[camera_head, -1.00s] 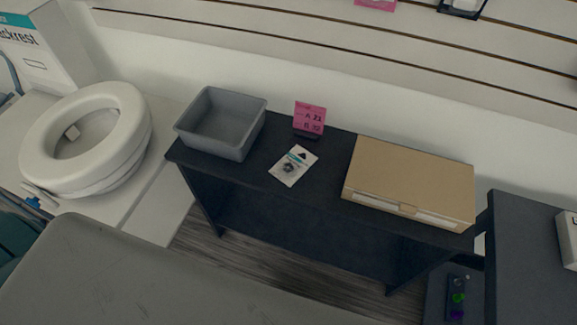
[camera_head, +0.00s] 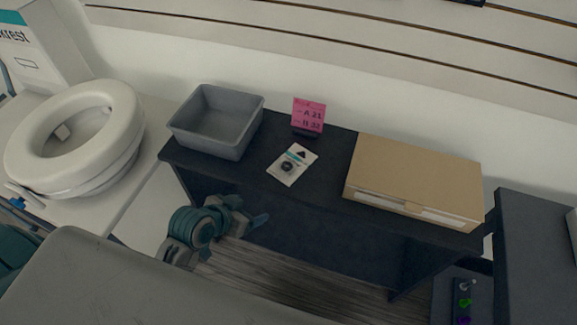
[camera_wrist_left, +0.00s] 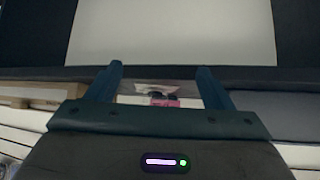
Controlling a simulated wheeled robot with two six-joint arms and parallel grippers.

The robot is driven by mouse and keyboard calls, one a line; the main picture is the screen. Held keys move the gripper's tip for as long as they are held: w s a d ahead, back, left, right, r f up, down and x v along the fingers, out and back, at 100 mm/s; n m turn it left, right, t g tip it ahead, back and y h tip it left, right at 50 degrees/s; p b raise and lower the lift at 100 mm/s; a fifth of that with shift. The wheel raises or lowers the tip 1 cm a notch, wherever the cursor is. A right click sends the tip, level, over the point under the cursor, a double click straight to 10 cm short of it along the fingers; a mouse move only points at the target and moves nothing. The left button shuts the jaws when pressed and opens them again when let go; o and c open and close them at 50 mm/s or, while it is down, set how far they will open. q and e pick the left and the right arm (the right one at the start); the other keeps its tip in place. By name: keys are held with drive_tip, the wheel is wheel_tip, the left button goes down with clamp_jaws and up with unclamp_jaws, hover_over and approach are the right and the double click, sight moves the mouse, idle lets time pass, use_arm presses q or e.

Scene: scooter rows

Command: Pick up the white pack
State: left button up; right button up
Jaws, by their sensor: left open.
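The white pack (camera_head: 292,165) lies flat on the dark table (camera_head: 335,205), between the grey bin and the tan box. It has a teal band and a dark round item on it. In the left wrist view the pack (camera_wrist_left: 155,86) shows foreshortened near the table edge, between my fingers in the picture. My left gripper (camera_head: 252,214) is open and empty, in front of the table and apart from the pack. Its spread fingers also show in the left wrist view (camera_wrist_left: 160,68). My right gripper is not in view.
A grey bin (camera_head: 190,136) stands left of the pack, and a tan box (camera_head: 415,175) stands to the right. A pink price card (camera_head: 308,114) stands just behind the pack. A white raised toilet seat (camera_head: 115,100) sits at far left. The tabletop around the pack is clear.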

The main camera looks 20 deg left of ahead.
sight(287, 162)
use_arm(q)
drive_tip(key=w+r+t, duration=0.1)
drive_tip(key=w, duration=0.1)
drive_tip(key=w+d+r+t+h, duration=0.1)
drive_tip(key=w+r, duration=0.1)
drive_tip(key=w, duration=0.1)
drive_tip(key=w+r+t+h, duration=0.1)
drive_tip(key=w+r, duration=0.1)
drive_tip(key=w, duration=0.1)
drive_tip(key=shift+w+d+m+t, duration=0.2)
drive_tip(key=shift+d+m+t, duration=0.1)
drive_tip(key=shift+m+t, duration=0.1)
drive_tip(key=x, duration=0.5)
drive_tip(key=p+x, duration=0.1)
drive_tip(key=x, duration=0.4)
drive_tip(key=shift+w+d+f+p, duration=0.1)
drive_tip(key=shift+d+f+p, duration=0.15)
drive_tip(key=shift+d+p, duration=0.1)
drive_tip(key=c, duration=1.2)
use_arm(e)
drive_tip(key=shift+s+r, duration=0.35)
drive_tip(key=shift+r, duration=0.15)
use_arm(q)
drive_tip(key=shift+o, duration=0.2)
